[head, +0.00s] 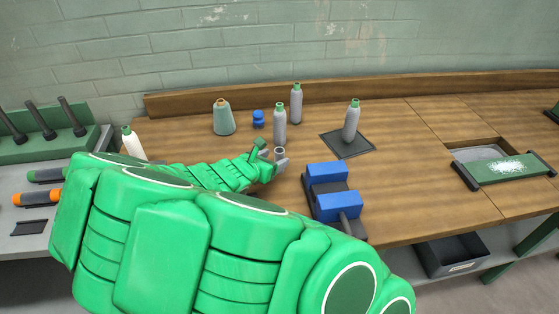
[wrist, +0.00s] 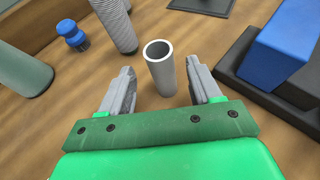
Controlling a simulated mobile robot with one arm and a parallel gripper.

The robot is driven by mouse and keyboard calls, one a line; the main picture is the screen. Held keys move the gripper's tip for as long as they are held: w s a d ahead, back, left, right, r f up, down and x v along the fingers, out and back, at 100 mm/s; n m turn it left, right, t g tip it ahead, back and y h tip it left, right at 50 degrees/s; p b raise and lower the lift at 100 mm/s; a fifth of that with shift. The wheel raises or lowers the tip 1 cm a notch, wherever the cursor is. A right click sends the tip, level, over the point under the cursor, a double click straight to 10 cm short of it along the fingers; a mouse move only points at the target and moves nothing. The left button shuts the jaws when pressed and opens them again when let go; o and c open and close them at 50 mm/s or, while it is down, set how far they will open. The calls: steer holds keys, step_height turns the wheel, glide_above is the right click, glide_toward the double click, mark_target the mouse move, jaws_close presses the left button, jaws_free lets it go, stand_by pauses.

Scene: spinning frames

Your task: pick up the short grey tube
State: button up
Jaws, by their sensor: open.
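The short grey tube (wrist: 161,72) stands upright on the wooden table in the wrist view, its hollow top end facing me. It also shows small in the head view (head: 279,153), partly hidden by my gripper. My gripper (wrist: 168,84) is open, with one finger on each side of the tube's lower part in the picture. A gap shows between each finger and the tube. In the head view my gripper (head: 272,158) is low over the table at the end of my green arm.
A grey bobbin (head: 280,125) stands just behind the tube. A blue and black block device (head: 330,180) lies to the right. A dark mat (head: 366,147) carries another bobbin (head: 351,122).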

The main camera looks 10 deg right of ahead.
mark_target(277, 159)
steer(key=shift+f+x, duration=0.2)
steer(key=shift+x, duration=2.65)
steer(key=c, duration=1)
steer(key=shift+s+r, duration=0.1)
steer(key=shift+r, duration=4.85)
